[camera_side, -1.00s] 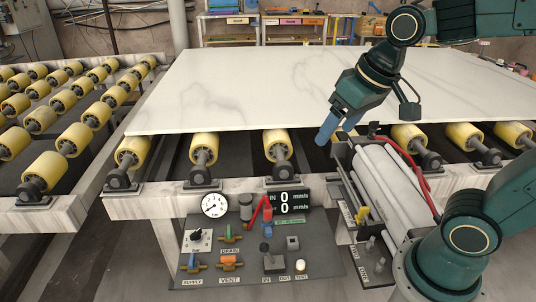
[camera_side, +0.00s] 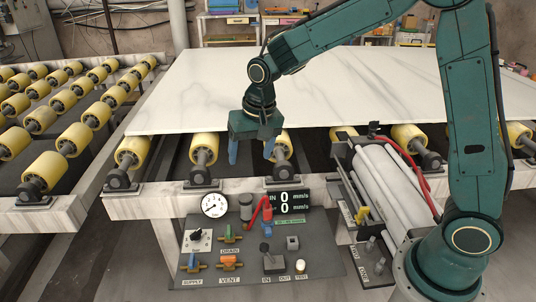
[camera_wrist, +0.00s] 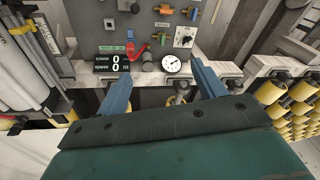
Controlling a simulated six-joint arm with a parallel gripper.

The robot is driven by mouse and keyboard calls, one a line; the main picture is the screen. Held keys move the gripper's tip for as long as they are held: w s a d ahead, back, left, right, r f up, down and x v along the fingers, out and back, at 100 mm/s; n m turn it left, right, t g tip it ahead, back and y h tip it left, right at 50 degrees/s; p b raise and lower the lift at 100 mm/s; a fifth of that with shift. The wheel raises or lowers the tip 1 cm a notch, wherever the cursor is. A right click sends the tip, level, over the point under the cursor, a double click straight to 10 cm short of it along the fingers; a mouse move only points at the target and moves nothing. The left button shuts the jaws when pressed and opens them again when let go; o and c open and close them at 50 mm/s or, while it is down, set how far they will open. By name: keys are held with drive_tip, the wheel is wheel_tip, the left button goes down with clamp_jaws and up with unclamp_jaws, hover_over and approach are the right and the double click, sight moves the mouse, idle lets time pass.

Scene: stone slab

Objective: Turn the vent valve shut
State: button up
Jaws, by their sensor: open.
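The vent valve (camera_side: 229,262) has an orange handle and sits low on the grey control panel, just above the VENT label. It also shows near the top edge of the wrist view (camera_wrist: 164,11), small and turned upside down. I cannot tell for sure how its handle stands relative to its pipe. My gripper (camera_side: 251,157) points down above the rollers at the slab's front edge, behind and above the panel, well apart from the valve. Its blue fingers are spread with nothing between them; they also show in the wrist view (camera_wrist: 160,80).
The panel also bears a blue supply valve (camera_side: 191,264), a green drain valve (camera_side: 229,233), a red lever (camera_side: 257,212), a gauge (camera_side: 215,205) and a joystick (camera_side: 266,250). The marble slab (camera_side: 330,90) lies on yellow rollers. A speed display (camera_side: 290,201) stands behind the panel.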

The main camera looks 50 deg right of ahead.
drive_tip(key=w+a+f+m+g, duration=0.1)
drive_tip(key=w+f, duration=0.2)
drive_tip(key=f, duration=0.3)
drive_tip(key=w+a+f+m, duration=0.1)
drive_tip(key=w+a+f, duration=0.15)
drive_tip(key=f, duration=0.45)
drive_tip(key=m+g, duration=0.1)
drive_tip(key=m, duration=0.1)
hover_over(228, 256)
wheel_tip(228, 256, down, 14)
drive_tip(key=shift+f, duration=0.15)
drive_tip(key=shift+f, duration=0.15)
drive_tip(key=shift+f, duration=6.7)
drive_tip(key=c, duration=1)
